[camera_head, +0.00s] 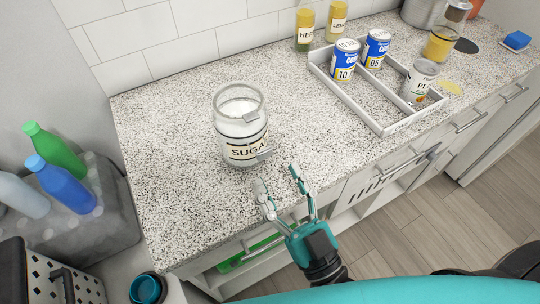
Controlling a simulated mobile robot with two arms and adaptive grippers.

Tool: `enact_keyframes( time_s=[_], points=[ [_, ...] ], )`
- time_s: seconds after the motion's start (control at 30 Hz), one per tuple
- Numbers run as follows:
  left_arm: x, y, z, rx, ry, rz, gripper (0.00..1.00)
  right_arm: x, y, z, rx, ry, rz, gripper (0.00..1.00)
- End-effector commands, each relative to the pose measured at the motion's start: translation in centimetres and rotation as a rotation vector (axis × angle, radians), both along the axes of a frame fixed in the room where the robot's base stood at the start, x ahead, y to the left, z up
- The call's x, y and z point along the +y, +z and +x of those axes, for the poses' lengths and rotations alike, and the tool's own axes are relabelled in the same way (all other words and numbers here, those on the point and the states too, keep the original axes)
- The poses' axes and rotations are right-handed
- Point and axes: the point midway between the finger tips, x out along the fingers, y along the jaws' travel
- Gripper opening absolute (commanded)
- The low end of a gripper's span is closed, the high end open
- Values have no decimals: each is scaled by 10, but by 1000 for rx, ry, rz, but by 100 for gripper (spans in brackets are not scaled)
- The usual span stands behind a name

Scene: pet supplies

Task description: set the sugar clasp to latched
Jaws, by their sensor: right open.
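The sugar jar (240,128) stands upright on the speckled counter in the head view. It is clear glass with white contents and a "SUGAR" label. A small grey clasp (264,154) shows on its front right side, low beside the label. Another grey tab is at the rim; whether the clasp is latched is too small to tell. My right gripper (278,180) is open and empty, just in front of the jar to its lower right, fingers pointing toward it and apart from it. My left gripper is not in view.
A white divided tray (378,124) with several cans stands to the right. Bottles (306,24) stand by the wall. A blue sponge (516,40) lies far right. Green and blue bottles (64,184) stand at the left. The counter around the jar is clear.

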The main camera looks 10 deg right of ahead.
Motion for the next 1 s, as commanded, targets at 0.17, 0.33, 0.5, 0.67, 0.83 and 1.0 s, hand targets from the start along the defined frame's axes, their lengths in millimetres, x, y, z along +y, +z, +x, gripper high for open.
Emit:
enact_keyframes(
  time_s=[0.17,0.33,0.5,0.67,0.83,1.0],
  points=[
    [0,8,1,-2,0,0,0,7,13,24,-3,-2,1,52],
    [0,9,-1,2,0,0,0,11,15,34,0,-1,-1,52],
    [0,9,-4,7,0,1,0,11,15,35,1,0,-1,52],
    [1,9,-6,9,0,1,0,11,15,35,1,0,0,47],
    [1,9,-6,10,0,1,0,11,15,35,0,0,0,24],
    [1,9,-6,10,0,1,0,11,15,34,0,0,0,2]
  ],
)
